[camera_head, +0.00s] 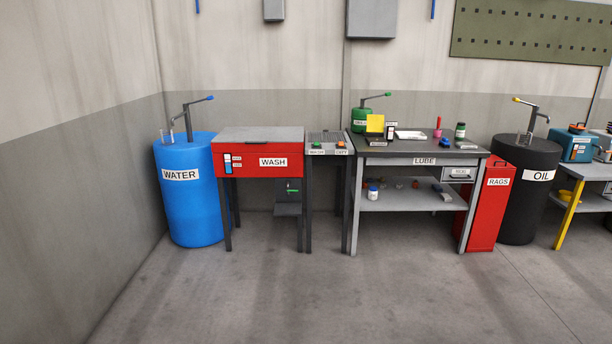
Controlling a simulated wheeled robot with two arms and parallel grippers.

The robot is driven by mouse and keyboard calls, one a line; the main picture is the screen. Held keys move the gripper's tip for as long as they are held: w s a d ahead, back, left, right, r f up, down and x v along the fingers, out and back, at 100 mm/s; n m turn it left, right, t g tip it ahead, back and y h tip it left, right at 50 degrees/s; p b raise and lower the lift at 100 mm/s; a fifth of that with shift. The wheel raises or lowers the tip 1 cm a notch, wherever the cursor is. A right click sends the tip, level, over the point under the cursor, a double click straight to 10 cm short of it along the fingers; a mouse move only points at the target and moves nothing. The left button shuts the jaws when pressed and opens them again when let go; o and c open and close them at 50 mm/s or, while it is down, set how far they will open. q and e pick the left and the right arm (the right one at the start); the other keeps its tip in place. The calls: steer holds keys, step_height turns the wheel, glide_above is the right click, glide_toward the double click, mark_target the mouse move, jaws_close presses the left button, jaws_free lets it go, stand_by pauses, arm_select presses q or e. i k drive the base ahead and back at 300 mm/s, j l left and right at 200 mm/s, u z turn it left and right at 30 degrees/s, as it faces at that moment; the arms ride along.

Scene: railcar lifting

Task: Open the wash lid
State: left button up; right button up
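The wash station is a red box (240,162) on dark legs, with a white WASH label on its front. Its grey lid (260,134) lies flat across the top and looks closed. A small blue, red and white label sits at the left of the front. Neither of my grippers shows in the head view.
A blue WATER drum (190,205) with a pump stands left of the wash station. A narrow grated stand (328,150) and the LUBE table (405,203) stand to its right, then a red RAGS bin (490,205) and a black OIL drum (527,205). The floor in front is clear.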

mark_target(246, 135)
steer(key=i+l+u, duration=0.15)
steer(key=i, duration=2.15)
steer(key=i+u, duration=0.3)
steer(key=i, duration=0.25)
steer(key=i+u, duration=0.25)
steer(key=i, duration=0.3)
steer(key=i+l+u, duration=0.15)
steer(key=i+u, duration=0.15)
steer(key=i, duration=0.2)
steer(key=i+l+u, duration=0.3)
steer(key=i, duration=0.2)
